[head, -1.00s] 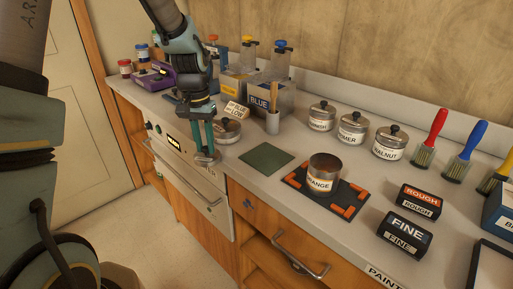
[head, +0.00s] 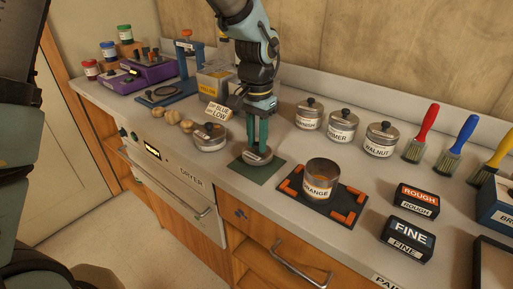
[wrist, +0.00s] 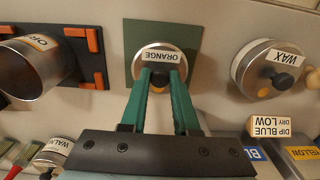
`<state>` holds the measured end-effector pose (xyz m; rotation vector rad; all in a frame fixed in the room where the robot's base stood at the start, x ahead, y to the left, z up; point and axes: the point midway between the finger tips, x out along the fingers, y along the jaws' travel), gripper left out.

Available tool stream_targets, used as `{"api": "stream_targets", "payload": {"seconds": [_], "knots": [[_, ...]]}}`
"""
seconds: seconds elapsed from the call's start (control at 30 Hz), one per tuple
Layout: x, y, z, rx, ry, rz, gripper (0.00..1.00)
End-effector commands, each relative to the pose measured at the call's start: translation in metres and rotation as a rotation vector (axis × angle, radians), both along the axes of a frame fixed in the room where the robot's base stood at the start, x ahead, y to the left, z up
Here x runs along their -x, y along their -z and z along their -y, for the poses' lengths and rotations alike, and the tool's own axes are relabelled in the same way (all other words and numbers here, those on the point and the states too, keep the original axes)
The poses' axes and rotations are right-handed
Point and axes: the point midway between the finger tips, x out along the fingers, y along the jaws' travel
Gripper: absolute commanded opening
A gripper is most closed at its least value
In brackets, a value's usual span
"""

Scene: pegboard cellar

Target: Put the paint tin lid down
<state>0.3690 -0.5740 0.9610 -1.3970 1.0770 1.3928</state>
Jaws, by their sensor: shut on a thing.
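My gripper (head: 257,148) points down with its green fingers shut on the paint tin lid (head: 256,156), a round metal lid. In the wrist view the lid (wrist: 160,68) carries an ORANGE label and sits between the fingertips (wrist: 160,80). The lid is over the green square mat (head: 262,174), covering its back part; I cannot tell whether it touches the mat. The open ORANGE tin (head: 320,182) stands without a lid on a dark tray with orange corners (head: 290,185), right of the mat.
A lidded WAX tin (head: 210,138) stands left of the mat, by a DIP BLUE DRY LOW sign (head: 218,110). Lidded tins (head: 342,127) and upright brushes (head: 420,135) line the back. ROUGH (head: 417,198) and FINE (head: 407,238) blocks lie at right.

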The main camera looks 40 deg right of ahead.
Motion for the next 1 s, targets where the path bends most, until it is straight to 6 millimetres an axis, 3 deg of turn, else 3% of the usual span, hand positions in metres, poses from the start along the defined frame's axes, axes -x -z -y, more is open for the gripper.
{"api": "stream_targets", "payload": {"seconds": [0.2,0.63,0.67,0.9,1.0], "knots": [[0.001,0.028,-0.001,-0.003,0.000,-0.003,0.00],[0.000,0.036,0.000,-0.001,-0.001,-0.001,0.00],[0.000,0.035,0.000,-0.001,-0.001,-0.001,0.32],[0.000,0.035,0.000,-0.001,-0.001,-0.001,0.59],[0.000,0.035,0.000,-0.001,-0.001,-0.001,0.59]]}}
